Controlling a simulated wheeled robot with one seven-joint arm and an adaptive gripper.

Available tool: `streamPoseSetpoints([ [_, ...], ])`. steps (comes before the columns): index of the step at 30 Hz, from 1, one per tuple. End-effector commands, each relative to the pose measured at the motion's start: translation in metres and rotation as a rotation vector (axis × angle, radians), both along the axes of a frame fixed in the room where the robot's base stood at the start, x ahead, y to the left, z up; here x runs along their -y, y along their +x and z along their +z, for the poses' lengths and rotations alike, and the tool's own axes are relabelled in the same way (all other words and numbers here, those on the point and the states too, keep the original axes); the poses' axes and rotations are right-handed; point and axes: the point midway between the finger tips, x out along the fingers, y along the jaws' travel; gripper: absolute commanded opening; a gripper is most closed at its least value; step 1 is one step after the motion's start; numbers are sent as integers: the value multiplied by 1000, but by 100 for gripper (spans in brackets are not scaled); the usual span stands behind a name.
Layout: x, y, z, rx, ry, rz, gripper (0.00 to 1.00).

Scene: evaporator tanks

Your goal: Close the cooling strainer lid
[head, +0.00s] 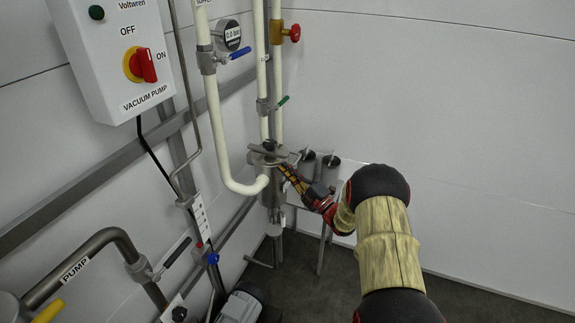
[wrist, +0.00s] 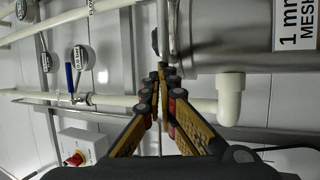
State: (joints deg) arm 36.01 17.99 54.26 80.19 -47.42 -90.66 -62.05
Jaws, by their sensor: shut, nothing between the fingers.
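The metal cooling strainer (head: 276,192) stands against the white wall at the base of the cream pipes. Its lid (head: 264,150) shows as a flat grey part at the top; whether it is fully seated is not clear. In the wrist view, the strainer body (wrist: 230,45) fills the upper right and carries a "1 mm MESH" label. A thin upright metal edge (wrist: 172,30) with a dark knob beside it lies just beyond my fingertips. My gripper (head: 284,166) is shut and empty, close beside the strainer top. It also shows in the wrist view (wrist: 161,72). Contact cannot be told.
Cream pipes with a blue-handled valve (head: 240,50), a green-handled valve (head: 283,101) and a red knob (head: 294,33) rise above the strainer. Dark-topped cylinders (head: 331,160) stand behind my arm. The vacuum pump box (head: 110,50) hangs upper left. The right wall side is clear.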

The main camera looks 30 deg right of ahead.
Motion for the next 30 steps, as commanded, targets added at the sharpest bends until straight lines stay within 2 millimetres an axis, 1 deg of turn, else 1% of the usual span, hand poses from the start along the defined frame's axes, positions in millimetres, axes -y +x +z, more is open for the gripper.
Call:
streamPoseSetpoints([
  [1,0,1,-8,6,12,-1,0],
  [8,0,1,-19,45,45,-3,0],
  [25,0,1,-17,62,49,-2,0],
  [28,-2,3,-24,61,50,-1,0],
  [30,-5,6,-33,60,51,-1,0],
])
